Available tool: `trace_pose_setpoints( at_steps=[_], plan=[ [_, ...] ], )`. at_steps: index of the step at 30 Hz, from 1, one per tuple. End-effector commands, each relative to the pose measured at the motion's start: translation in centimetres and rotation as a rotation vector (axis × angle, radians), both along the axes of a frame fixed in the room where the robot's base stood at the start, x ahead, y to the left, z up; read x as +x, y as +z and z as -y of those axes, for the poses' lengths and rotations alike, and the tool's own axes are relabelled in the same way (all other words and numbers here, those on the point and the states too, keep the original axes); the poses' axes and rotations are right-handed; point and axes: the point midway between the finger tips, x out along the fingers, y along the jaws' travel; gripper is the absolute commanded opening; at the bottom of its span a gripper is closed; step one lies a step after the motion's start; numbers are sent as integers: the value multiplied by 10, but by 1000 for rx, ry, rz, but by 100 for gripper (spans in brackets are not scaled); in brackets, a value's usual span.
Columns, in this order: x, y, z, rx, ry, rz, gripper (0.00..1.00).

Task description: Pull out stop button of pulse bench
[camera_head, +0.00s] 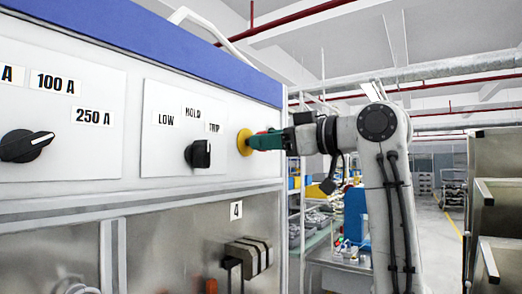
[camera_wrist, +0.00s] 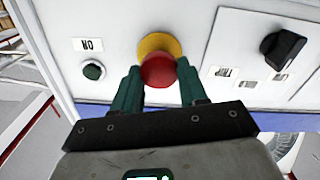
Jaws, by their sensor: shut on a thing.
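The stop button is a red mushroom head (camera_wrist: 158,71) on a yellow round base, seen in the middle of the wrist view. In the head view its yellow base (camera_head: 244,142) shows at the right end of the white bench panel, and the red head is mostly hidden by my gripper. My gripper (camera_head: 265,141) reaches in from the right; in the wrist view its two green fingers (camera_wrist: 160,86) stand on either side of the red head, shut on it. The pulse bench (camera_head: 150,195) fills the left of the head view, with a blue top edge.
A black LOW/HOLD/TRIP knob (camera_head: 199,154) sits left of the button, and another black knob (camera_head: 25,146) is farther left. Grey cabinets (camera_head: 495,200) stand at far right.

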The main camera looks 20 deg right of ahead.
Motion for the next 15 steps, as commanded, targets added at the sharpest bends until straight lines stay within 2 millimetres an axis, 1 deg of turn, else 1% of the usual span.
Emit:
trace_pose_setpoints(
  at_steps=[8,9,15],
  plan=[
    [-2,-1,1,-3,-1,-2,0],
    [-2,-1,1,-3,-1,-2,45],
    [-2,-1,1,-3,0,-2,64]
  ],
)
